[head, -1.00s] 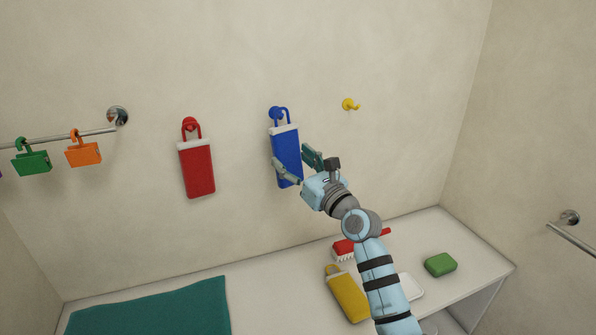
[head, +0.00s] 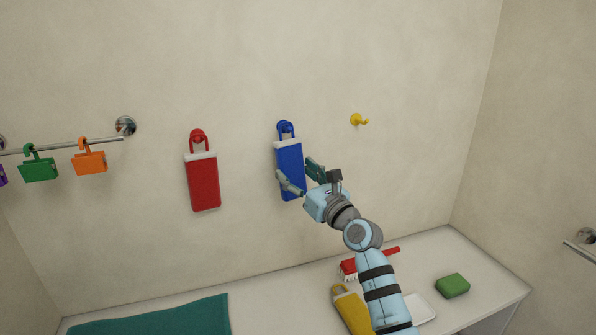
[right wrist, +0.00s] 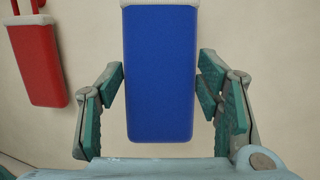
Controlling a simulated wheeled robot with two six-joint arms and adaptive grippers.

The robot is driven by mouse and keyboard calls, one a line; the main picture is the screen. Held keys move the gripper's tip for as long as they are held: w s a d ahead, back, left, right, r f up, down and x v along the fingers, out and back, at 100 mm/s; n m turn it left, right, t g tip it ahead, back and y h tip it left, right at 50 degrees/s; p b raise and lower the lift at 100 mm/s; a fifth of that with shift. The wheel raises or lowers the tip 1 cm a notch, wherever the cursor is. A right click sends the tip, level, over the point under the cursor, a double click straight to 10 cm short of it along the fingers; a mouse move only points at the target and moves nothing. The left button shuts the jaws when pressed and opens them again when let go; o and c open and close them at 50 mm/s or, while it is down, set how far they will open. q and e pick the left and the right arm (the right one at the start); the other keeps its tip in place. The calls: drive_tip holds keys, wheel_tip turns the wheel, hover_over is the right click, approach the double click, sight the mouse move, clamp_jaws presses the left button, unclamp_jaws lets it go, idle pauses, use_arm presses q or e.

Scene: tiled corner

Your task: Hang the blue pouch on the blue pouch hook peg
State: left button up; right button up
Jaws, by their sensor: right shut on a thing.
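The blue pouch (head: 289,168), with a white top band and a blue loop, is upright against the wall. Its loop is at the blue pouch hook peg (head: 284,127) and appears to be around it; the two share a colour, so the exact seating is hard to tell. My right gripper (head: 295,170) is shut on the pouch's body, with one finger at each side edge. In the right wrist view the pouch (right wrist: 160,85) fills the space between the fingers, and its loop and the peg are out of frame. My left gripper is not in view.
A red pouch (head: 203,182) hangs to the left and a bare yellow peg (head: 358,119) is to the right. A yellow pouch (head: 348,311), a red brush (head: 378,259), a green block (head: 453,285) and a teal towel (head: 160,318) lie on the bench (head: 270,288). A rail (head: 60,146) holds small clips.

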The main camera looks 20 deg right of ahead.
drive_tip(key=o, duration=1.2)
drive_tip(key=shift+o, duration=0.2)
